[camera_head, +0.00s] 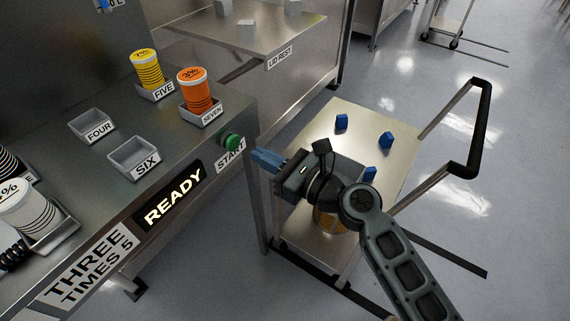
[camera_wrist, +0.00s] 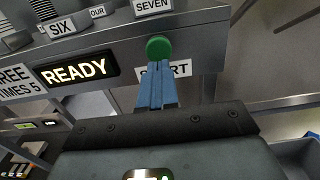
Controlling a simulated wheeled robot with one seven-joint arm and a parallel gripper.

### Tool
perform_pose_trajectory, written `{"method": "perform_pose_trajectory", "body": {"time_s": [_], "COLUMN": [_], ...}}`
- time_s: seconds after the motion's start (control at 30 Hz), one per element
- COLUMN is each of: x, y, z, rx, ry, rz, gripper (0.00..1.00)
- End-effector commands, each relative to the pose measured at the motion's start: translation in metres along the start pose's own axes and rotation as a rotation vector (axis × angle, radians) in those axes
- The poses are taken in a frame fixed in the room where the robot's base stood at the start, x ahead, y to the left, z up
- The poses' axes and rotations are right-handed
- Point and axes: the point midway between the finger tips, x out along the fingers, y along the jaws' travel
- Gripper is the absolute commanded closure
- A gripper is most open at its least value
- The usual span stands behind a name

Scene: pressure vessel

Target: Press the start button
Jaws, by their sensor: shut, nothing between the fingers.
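The green start button (camera_head: 232,142) is a round knob on the front face of the steel bench, above a white label reading START (camera_head: 230,154). It also shows in the wrist view (camera_wrist: 158,46), directly beyond my fingertips. My gripper (camera_head: 256,157) has blue fingers shut together with nothing between them. In the head view the fingertips point left toward the button, a small distance from its right side. In the wrist view the tips (camera_wrist: 156,72) overlap the label and lie just below the button; I cannot tell whether they touch it.
A lit READY display (camera_head: 173,196) is left of the button. The steel bench (camera_head: 200,143) holds a yellow canister (camera_head: 146,68), an orange canister (camera_head: 193,88), a white canister (camera_head: 28,210) and empty trays FOUR and SIX. A steel cart (camera_head: 385,115) with blue blocks stands at right.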

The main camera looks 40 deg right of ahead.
Motion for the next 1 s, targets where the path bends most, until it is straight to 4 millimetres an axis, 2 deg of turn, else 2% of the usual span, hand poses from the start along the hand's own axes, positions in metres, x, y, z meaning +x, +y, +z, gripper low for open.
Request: {"method": "perform_pose_trajectory", "body": {"time_s": [0.1,0.3,0.77,1.0], "x": [0.021,0.040,0.046,0.065], "y": [0.001,0.001,0.000,0.001], "z": [0.001,0.000,0.000,0.002], "rx": [-0.001,0.000,0.000,-0.001], "ry": [-0.001,0.000,0.000,-0.001], "rz": [0.003,0.002,0.001,0.001], "gripper": [1.00,1.00,1.00,1.00]}}
